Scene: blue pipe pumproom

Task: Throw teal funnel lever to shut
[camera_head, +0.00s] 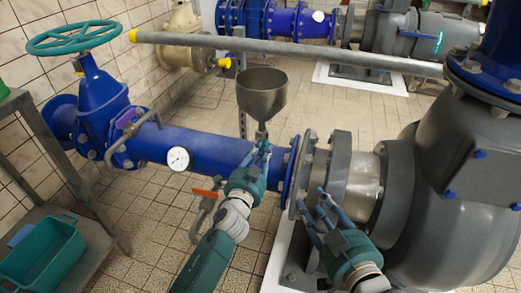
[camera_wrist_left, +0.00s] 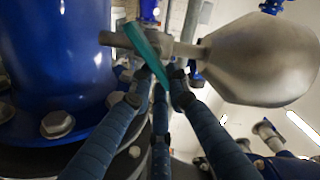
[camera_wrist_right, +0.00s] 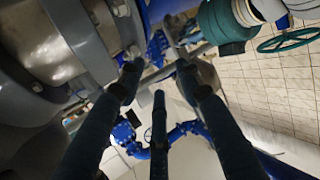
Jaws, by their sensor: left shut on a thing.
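The grey metal funnel (camera_head: 262,93) stands above the blue pipe, between the gauge and the pump flange. It also shows large in the left wrist view (camera_wrist_left: 262,62). The teal lever (camera_wrist_left: 149,52) sits at the valve on the funnel's stem and lies slanted across it in the left wrist view. My left gripper (camera_head: 260,150) is shut on the teal lever, with its fingers around the lever's lower end. In the head view the fingers mostly hide the lever. My right gripper (camera_head: 326,205) is empty and open beside the pump flange, its fingers apart.
An orange-red lever (camera_head: 207,193) is left of my left gripper, below the blue pipe (camera_head: 205,148). A pressure gauge (camera_head: 178,158) and a teal handwheel (camera_head: 73,38) are further left. The grey pump (camera_head: 455,190) fills the right. A grey rail (camera_head: 290,47) crosses behind the funnel.

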